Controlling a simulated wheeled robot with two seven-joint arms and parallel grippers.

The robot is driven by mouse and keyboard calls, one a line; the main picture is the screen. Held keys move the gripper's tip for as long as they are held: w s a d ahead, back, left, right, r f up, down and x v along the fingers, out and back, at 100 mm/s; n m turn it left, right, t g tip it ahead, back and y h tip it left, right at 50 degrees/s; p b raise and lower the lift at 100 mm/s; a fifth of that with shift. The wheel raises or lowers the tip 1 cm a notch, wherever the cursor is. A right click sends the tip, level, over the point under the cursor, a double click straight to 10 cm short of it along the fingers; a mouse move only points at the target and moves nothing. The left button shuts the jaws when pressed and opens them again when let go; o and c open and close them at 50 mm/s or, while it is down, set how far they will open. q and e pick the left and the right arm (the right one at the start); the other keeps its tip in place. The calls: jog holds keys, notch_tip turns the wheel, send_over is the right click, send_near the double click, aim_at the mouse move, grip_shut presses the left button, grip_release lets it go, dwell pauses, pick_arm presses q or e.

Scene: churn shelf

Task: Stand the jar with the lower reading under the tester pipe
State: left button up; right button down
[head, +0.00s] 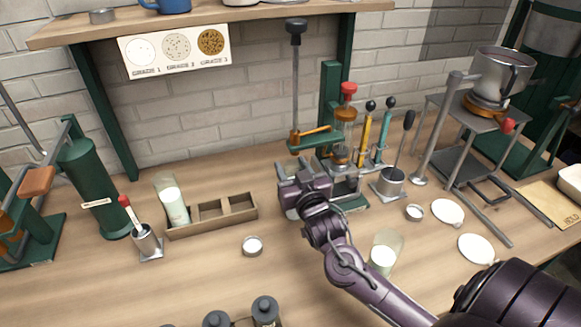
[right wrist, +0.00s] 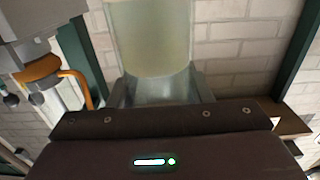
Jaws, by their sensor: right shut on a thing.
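My right gripper (head: 296,190) is shut on a clear glass jar, just in front of the tester stand. In the right wrist view this held jar (right wrist: 150,45) looks cloudy pale yellow and fills the space between the fingers; in the head view my gripper mostly hides it. The tester (head: 346,120) has a red top, a glass tube and amber parts, with its lower part and base partly behind my gripper. A second jar (head: 173,206) with white contents stands in the left slot of a wooden rack (head: 182,233). A third jar (head: 382,261) stands right of my forearm. No readings are legible.
Small lids or dishes (head: 252,245) lie on the bench, with white discs (head: 476,249) at right. A burner stand (head: 470,150) is farther right. Bench left of my gripper is fairly clear.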

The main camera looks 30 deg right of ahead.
jog(key=shift+w+f, duration=0.15)
jog(key=c, duration=1)
grip_release()
jog(key=shift+w+f, duration=0.1)
jog(key=shift+c, duration=0.2)
jog(key=o, duration=0.3)
jog(key=shift+s, duration=0.25)
pick_arm(q)
jog(key=shift+s+a+f+g+b, duration=0.1)
jog(key=shift+s+f+g+b, duration=0.2)
jog(key=shift+s+f+b, duration=0.8)
pick_arm(e)
jog(key=shift+r+v, duration=0.2)
jog(key=shift+v, duration=5.65)
pick_arm(q)
jog(key=shift+s, duration=0.15)
